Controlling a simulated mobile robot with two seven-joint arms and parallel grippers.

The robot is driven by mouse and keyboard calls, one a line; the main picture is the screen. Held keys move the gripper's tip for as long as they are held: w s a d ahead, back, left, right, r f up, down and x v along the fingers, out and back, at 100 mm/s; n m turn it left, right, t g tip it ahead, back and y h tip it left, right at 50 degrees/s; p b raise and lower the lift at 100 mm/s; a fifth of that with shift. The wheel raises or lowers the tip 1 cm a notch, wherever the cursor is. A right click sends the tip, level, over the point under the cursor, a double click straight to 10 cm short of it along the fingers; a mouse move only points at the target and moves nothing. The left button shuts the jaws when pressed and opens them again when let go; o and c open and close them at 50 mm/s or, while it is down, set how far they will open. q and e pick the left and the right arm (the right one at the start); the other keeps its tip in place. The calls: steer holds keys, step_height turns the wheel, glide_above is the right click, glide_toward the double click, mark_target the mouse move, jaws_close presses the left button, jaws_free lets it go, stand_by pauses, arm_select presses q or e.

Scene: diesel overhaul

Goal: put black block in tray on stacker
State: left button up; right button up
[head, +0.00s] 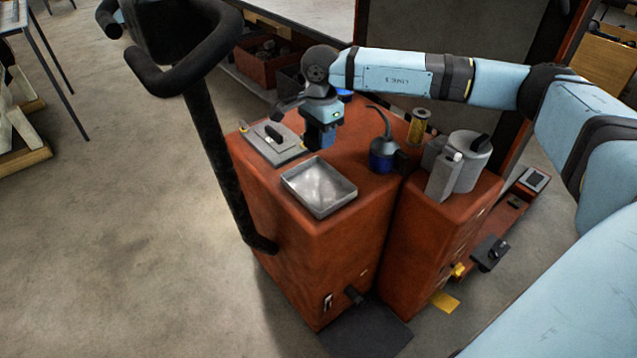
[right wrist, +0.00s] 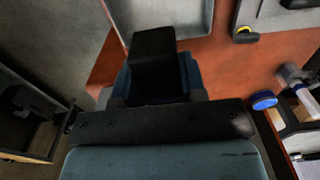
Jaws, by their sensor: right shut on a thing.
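The shallow silver tray (head: 318,188) lies on the orange-red top of the stacker (head: 350,240) near its front edge, and looks empty. Part of its grey wall shows at the top of the right wrist view (right wrist: 205,18). My right gripper (head: 320,142) is above the stacker top, just behind the tray. It is shut on the black block (right wrist: 153,55), which sticks out between the fingers in the right wrist view. In the head view the block is mostly hidden by the gripper. My left gripper is in neither view.
Left of my right gripper lies a grey plate with a black handle (head: 272,142). To the right stand a blue oil can (head: 383,155), a yellow-and-black cylinder (head: 418,125) and grey canisters (head: 465,160). The stacker's black tiller (head: 215,140) rises at the left.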

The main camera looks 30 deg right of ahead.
mark_target(320, 188)
step_height(320, 188, down, 14)
steer(key=shift+r+b, duration=0.1)
steer(key=shift+b, duration=0.3)
steer(key=shift+f, duration=0.25)
steer(key=shift+f, duration=0.2)
steer(key=o, duration=1)
steer(key=shift+r, duration=0.1)
steer(key=shift+c, duration=0.2)
steer(key=shift+r, duration=0.1)
